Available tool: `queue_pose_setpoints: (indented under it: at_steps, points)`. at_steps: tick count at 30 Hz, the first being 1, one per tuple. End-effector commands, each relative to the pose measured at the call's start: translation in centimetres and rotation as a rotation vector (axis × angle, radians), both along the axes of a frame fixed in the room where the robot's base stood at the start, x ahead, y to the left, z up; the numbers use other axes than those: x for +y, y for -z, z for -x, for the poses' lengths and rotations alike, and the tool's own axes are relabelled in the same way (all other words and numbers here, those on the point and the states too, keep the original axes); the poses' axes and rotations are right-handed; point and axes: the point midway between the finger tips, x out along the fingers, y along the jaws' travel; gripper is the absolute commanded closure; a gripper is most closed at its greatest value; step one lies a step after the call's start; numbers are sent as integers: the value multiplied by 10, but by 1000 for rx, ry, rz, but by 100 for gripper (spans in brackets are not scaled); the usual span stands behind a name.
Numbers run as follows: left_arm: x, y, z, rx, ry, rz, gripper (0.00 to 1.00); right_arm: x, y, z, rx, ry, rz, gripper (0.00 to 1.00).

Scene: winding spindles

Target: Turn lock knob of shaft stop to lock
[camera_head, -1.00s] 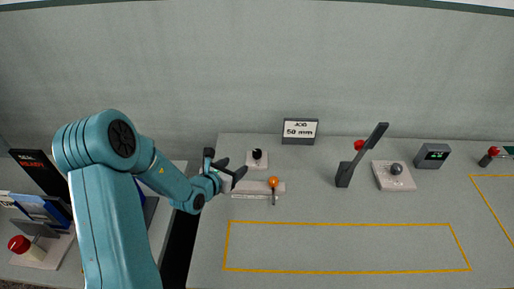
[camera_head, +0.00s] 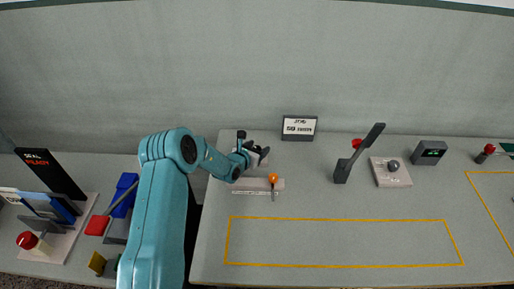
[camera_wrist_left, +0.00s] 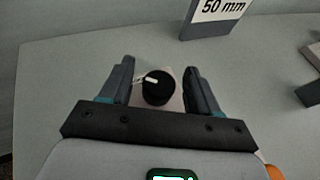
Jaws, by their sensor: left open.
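The lock knob (camera_wrist_left: 159,88) is a round black knob with a white pointer line on a pale base plate (camera_wrist_left: 176,103). In the left wrist view it sits between the two fingers of my left gripper (camera_wrist_left: 159,80), which is open, with a gap on both sides. The pointer line runs toward the left of that view, near a small label. In the head view my left gripper (camera_head: 257,155) is over the knob and mostly hides it. A slide with an orange ball (camera_head: 273,178) lies just in front of the gripper. My right gripper is not in view.
A "50 mm" sign (camera_head: 299,127) stands behind the knob. To the right are a dark lever (camera_head: 358,153), a grey ball knob on a plate (camera_head: 393,165) and a small display (camera_head: 430,152). The yellow-outlined area (camera_head: 343,219) in front is clear.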

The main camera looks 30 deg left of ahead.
Motion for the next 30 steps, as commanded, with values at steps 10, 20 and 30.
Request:
queue_pose_setpoints:
  at_steps: [10,20,30]
  points:
    - [0,0,-1,0,0,0,68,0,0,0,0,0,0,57]
    - [0,2,-1,0,16,0,90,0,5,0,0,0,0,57]
    - [2,4,0,-1,192,-3,90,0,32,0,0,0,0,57]
